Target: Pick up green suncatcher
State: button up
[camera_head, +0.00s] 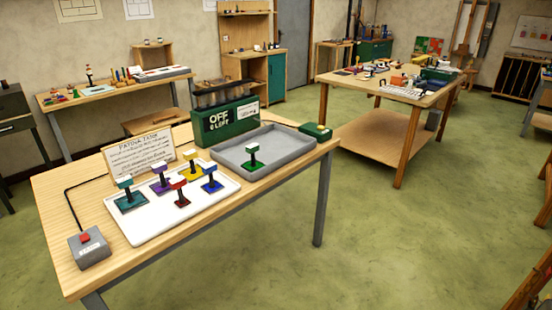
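The green suncatcher (252,163) stands upright in the grey tray (291,149) on the near wooden table, near the tray's front left. It has a dark green base, a thin stem and a pale top block with a green edge. A teal one (129,199) of similar shape stands on the white board (150,232) to its left. My gripper is not in view.
Purple (161,183), yellow (192,170), red (180,197) and blue (211,183) pieces share the white board. A green "OFF" box (225,125), a sign (139,155) and a grey red-button box (88,248) stand around them. Open green floor (400,240) lies right of the table.

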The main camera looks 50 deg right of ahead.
aim_at(254, 164)
jog(key=z, duration=4.95)
jog(key=i, duration=0.1)
jog(key=u, duration=3.5)
jog(key=k, duration=0.9)
jog(key=u, duration=0.2)
jog(key=i, duration=0.85)
jog(key=z, duration=0.05)
